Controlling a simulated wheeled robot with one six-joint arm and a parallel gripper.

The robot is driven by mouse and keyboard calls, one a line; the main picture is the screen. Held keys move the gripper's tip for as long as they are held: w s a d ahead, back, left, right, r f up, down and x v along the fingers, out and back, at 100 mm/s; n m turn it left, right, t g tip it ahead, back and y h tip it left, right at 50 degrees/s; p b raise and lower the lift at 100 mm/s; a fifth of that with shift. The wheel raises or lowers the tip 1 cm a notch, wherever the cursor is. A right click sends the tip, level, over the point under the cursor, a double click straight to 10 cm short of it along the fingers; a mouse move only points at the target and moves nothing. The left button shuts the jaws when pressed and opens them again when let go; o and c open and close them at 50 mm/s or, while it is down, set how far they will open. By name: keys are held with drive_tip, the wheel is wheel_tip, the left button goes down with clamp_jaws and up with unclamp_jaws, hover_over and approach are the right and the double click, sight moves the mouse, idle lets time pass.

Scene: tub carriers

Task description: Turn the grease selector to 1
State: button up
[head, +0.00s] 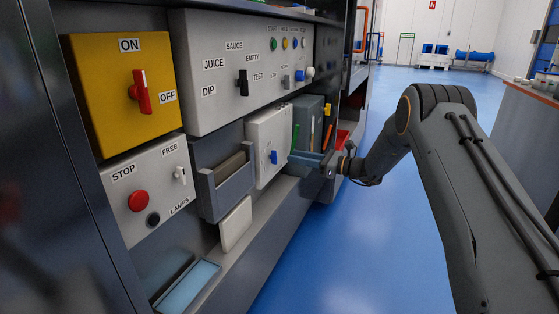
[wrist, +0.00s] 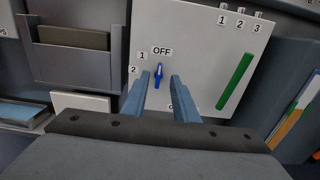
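The grease selector is a small blue knob (wrist: 159,76) on a white box. Its narrow end points up at the OFF label (wrist: 161,51). The labels 1 (wrist: 143,55) and 2 (wrist: 133,70) sit to its upper left and left. A label below the knob is mostly hidden by my fingers. In the head view the knob (head: 274,157) faces my gripper (head: 294,160). In the wrist view my gripper (wrist: 160,79) is open and empty, with the knob showing between the fingertips. The fingers look short of the knob, apart from it.
A grey holder (wrist: 72,63) stands to the left, and a grey bin with coloured items (wrist: 300,100) to the right. Blue floor (head: 330,250) is clear.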

sight(273, 157)
drive_tip(key=x, duration=0.7)
drive_tip(key=shift+a+b, duration=0.25)
drive_tip(key=shift+b, duration=0.2)
drive_tip(key=shift+w, duration=0.1)
drive_tip(key=shift+c, duration=0.6)
clamp_jaws()
